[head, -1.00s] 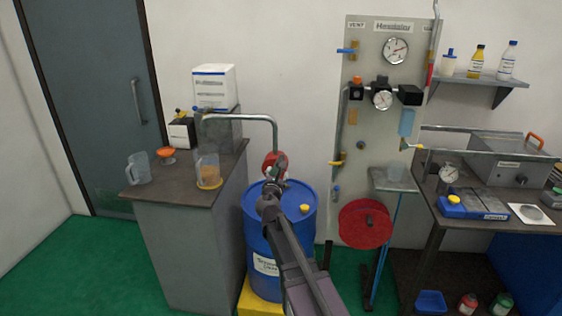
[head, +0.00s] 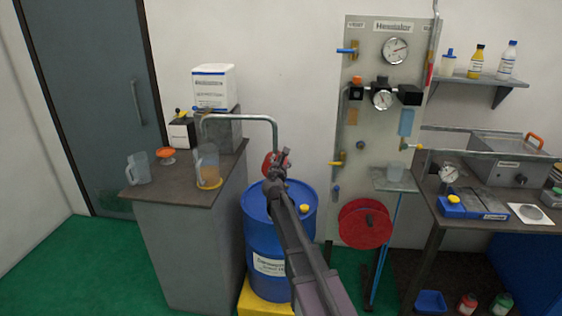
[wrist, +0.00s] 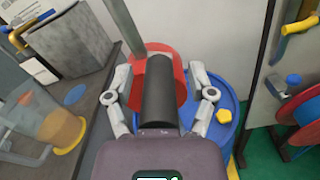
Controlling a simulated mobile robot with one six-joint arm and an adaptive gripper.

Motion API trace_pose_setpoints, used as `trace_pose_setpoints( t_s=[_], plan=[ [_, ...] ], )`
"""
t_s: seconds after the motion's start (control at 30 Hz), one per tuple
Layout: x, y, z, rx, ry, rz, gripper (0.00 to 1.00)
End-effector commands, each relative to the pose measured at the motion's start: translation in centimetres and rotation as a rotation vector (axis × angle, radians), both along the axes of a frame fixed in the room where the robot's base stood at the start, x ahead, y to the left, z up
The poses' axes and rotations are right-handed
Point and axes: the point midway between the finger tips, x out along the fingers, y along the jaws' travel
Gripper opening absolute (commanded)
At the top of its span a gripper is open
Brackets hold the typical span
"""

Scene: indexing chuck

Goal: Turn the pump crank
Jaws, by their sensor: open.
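The rotary drum pump stands on the blue drum (head: 265,235). Its red body (head: 268,162) is partly hidden behind my gripper (head: 280,158) in the head view. A bent grey spout pipe (head: 240,117) runs left from the pump over the cabinet. In the wrist view the red pump body (wrist: 158,68) lies beyond a dark cylindrical grip (wrist: 158,95), which looks like the crank handle. My gripper (wrist: 160,97) is open, one finger on each side of this grip, with visible gaps. The rest of the crank is hidden.
A clear jug (head: 207,167) stands under the spout on the cabinet (head: 185,205), beside another jug (head: 138,169). A panel with gauges (head: 362,125) and a red reel (head: 365,223) stand to the right. A yellow bung (head: 304,209) sits on the drum top.

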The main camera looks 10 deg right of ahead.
Motion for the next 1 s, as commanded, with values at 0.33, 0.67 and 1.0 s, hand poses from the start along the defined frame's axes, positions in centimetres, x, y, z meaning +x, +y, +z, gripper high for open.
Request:
trace_pose_setpoints(
  t_s=[0.33,0.67,1.0],
  plan=[
    [0.0,0.0,0.0,0.000,0.000,0.000,0.06],
    [0.0,0.4,0.0,-0.005,0.002,0.003,0.00],
    [0.2,3.3,0.2,-0.054,0.017,0.033,0.00]
  ],
)
